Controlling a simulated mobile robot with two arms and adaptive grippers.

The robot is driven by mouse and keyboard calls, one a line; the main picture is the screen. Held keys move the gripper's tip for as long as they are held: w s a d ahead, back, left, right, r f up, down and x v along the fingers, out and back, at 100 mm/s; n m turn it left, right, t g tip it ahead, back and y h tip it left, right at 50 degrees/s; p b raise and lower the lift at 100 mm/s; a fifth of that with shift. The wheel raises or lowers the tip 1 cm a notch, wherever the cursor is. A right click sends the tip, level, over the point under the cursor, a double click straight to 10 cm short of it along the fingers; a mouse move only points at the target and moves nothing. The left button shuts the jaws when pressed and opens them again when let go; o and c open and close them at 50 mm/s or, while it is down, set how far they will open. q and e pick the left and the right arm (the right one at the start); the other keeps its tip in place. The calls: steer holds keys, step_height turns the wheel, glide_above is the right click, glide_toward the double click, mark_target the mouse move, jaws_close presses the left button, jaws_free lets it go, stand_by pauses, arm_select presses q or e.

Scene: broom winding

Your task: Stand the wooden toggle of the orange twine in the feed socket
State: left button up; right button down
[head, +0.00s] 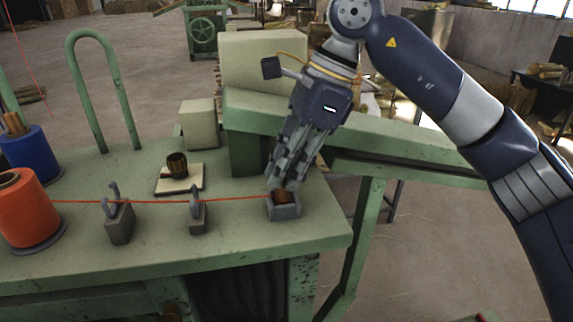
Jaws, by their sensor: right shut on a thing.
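The grey feed socket (285,211) stands near the front right corner of the green bench. The brown wooden toggle (282,196) is at the socket's mouth, and its lower part is hidden by the socket walls. My right gripper (284,183) points down over the socket and is shut on the toggle, with its fingers covering the top. The orange twine (155,201) runs nearly straight from the orange spool (27,208) past two grey hooked guides (118,222) (197,214) to the toggle. Whether the toggle touches the socket floor cannot be told. My left gripper is out of view.
A blue spool (32,153) stands behind the orange one. A dark brown cup-shaped piece (177,165) sits on a pale pad (190,184). A green hoop (75,95) and beige machine housing (262,62) rise behind. The front of the bench top is clear.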

stand_by(0.3)
steer(key=c, duration=1.5)
jaws_free()
steer(key=shift+c, duration=0.2)
steer(key=shift+r, duration=0.15)
